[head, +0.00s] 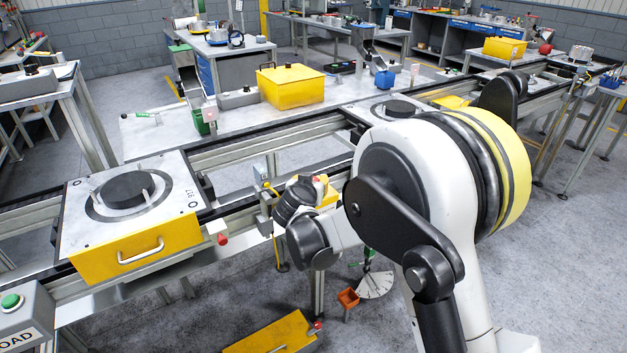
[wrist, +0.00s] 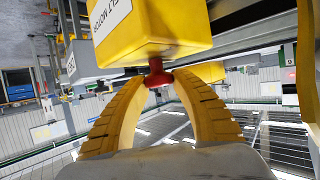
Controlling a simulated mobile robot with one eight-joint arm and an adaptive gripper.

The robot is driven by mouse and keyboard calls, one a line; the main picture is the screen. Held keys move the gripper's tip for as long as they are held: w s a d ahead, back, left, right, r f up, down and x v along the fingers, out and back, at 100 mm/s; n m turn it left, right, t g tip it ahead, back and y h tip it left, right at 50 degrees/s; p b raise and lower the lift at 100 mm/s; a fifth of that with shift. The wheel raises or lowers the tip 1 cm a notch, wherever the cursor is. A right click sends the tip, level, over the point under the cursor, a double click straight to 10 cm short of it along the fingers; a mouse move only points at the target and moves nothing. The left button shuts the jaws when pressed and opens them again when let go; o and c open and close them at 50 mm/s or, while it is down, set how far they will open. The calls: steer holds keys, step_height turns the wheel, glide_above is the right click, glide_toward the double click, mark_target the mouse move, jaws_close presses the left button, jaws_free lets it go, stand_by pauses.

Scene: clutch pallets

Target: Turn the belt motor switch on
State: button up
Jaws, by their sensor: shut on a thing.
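The belt motor box (wrist: 165,32) is yellow, with a white label partly reading "LT MOTOR", and fills the upper middle of the wrist view. Its red switch knob (wrist: 157,77) sticks out from the box between my fingertips. My gripper (wrist: 160,82) has two curved yellow fingers, closed in on the red knob from both sides. In the head view, a small part of the yellow box (head: 329,196) shows beside the conveyor, partly hidden by my arm. Which setting the switch is at cannot be told.
A conveyor line runs behind my arm, with a yellow-fronted pallet (head: 135,250) carrying a dark disc at left. A yellow bin (head: 291,86) stands on the bench behind.

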steer(key=shift+s+f+m+h, duration=0.1)
steer(key=shift+f+m+h, duration=0.1)
steer(key=shift+m+h, duration=0.25)
steer(key=o, duration=1.2)
steer(key=shift+c, duration=0.2)
steer(key=shift+r, duration=0.1)
steer(key=v, duration=1.2)
